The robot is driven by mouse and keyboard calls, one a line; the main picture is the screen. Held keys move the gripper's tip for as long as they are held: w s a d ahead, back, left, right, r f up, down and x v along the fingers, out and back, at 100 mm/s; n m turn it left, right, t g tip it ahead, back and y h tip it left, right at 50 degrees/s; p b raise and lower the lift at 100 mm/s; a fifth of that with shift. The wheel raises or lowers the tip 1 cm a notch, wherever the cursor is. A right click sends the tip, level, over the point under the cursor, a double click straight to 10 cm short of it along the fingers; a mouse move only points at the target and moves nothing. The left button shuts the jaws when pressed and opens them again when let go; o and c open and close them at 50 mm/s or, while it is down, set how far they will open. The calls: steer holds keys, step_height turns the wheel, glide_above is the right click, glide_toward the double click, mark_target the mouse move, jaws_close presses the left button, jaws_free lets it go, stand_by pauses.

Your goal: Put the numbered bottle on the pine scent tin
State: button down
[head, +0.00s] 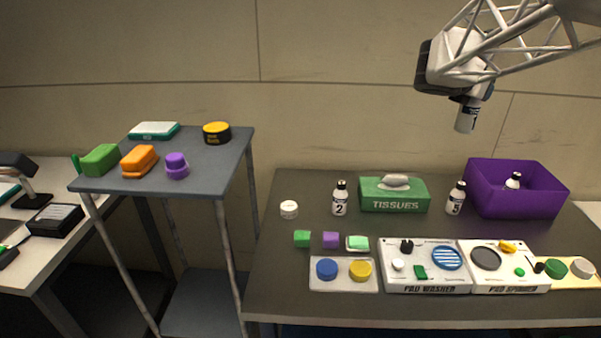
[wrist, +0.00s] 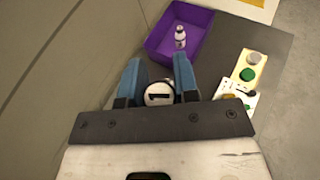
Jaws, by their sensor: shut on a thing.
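My gripper (head: 472,100) is high above the table at the upper right, its fingers pointing down. It is shut on a white numbered bottle (head: 466,119), whose dark mark looks like a 1. In the wrist view the bottle (wrist: 159,94) sits between the two blue fingers. I cannot read which tin is pine scent. A black and yellow lettered tin (head: 217,135) is on the raised grey shelf at left. A small white tin (head: 289,209) stands on the table's left. Bottles marked 2 (head: 340,203) and apparently 3 (head: 455,204) stand on the table.
A purple bin (head: 528,203) holds another bottle (head: 513,181). A green tissue box (head: 394,197) stands at the back. Pad washer (head: 424,280) and pad spinner (head: 505,280) panels line the front. The shelf (head: 205,165) also carries green, orange and purple items.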

steer(key=shift+w+a+r, duration=0.15)
steer(key=shift+a+r, duration=0.05)
steer(key=shift+r, duration=0.45)
steer(key=shift+w+a+r, duration=0.1)
steer(key=shift+a+r, duration=0.05)
steer(key=shift+r, duration=0.45)
steer(key=w+a+n+t+y, duration=0.25)
steer(key=a+n+y, duration=0.45)
steer(key=a, duration=0.5)
steer(key=w+a+n+t+y, duration=0.2)
steer(key=a+n+t+y, duration=0.1)
steer(key=a+n+y, duration=0.65)
steer(key=s+a+n+g+y, duration=0.95)
steer(key=s+a, duration=0.45)
steer(key=a, duration=0.5)
step_height(320, 180, down, 27)
steer(key=shift+s+f+h, duration=0.2)
steer(key=shift+s+h, duration=0.05)
steer(key=shift+h, duration=0.15)
steer(key=shift+w+a, duration=0.1)
steer(key=shift+a, duration=0.05)
steer(key=w+a, duration=0.2)
steer(key=w, duration=0.5)
steer(key=w+a+f, duration=0.1)
steer(key=w+a, duration=0.2)
steer(key=w, duration=0.4)
steer(key=shift+w+a+f, duration=0.25)
steer(key=shift+w, duration=0.15)
